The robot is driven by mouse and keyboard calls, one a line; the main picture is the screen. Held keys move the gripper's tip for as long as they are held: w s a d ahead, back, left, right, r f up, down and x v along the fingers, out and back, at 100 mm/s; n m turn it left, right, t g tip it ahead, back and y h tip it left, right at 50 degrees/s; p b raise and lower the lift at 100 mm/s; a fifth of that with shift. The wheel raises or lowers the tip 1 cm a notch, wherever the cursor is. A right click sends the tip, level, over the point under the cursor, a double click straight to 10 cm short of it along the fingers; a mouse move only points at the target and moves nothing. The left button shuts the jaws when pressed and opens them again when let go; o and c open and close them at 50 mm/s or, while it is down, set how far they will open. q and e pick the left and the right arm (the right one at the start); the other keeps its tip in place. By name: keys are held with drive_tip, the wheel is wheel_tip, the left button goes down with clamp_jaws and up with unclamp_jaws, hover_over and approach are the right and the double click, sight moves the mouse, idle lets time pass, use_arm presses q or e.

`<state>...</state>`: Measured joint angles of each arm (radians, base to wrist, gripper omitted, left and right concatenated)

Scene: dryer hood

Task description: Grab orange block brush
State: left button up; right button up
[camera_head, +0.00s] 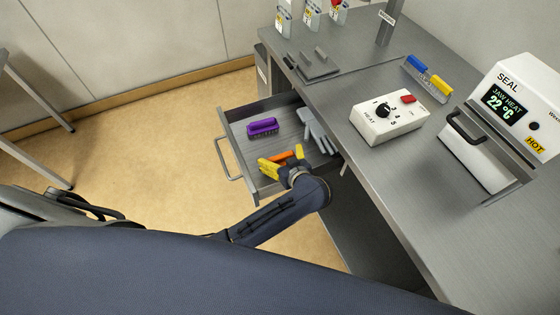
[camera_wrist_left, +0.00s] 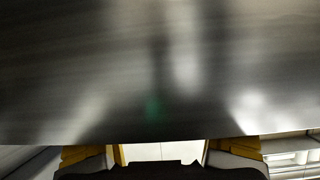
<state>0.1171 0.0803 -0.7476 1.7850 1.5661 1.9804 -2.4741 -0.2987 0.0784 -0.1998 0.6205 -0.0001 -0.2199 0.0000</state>
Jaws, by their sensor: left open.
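The orange block brush (camera_head: 281,156) lies in the open drawer, partly hidden by my left gripper. My left gripper (camera_head: 279,160) has yellow fingers, is open, and is over the drawer right at the brush in the head view. Whether the fingers touch the brush cannot be told. In the left wrist view a blurred grey metal surface fills most of the picture, with the spread yellow fingers at the bottom edge; the brush does not show there. My right gripper is not in view.
The drawer (camera_head: 236,137) also holds a purple brush (camera_head: 262,127) and a grey glove (camera_head: 318,132). The steel worktop (camera_head: 352,92) overhangs its right side. On it stand a dial box (camera_head: 391,121), a sealer (camera_head: 505,110) and blue and yellow-handled tools (camera_head: 428,76).

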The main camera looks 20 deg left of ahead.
use_arm(q)
drive_tip(key=shift+w+a+f, duration=0.15)
drive_tip(key=shift+w+a, duration=0.05)
drive_tip(key=c, duration=1)
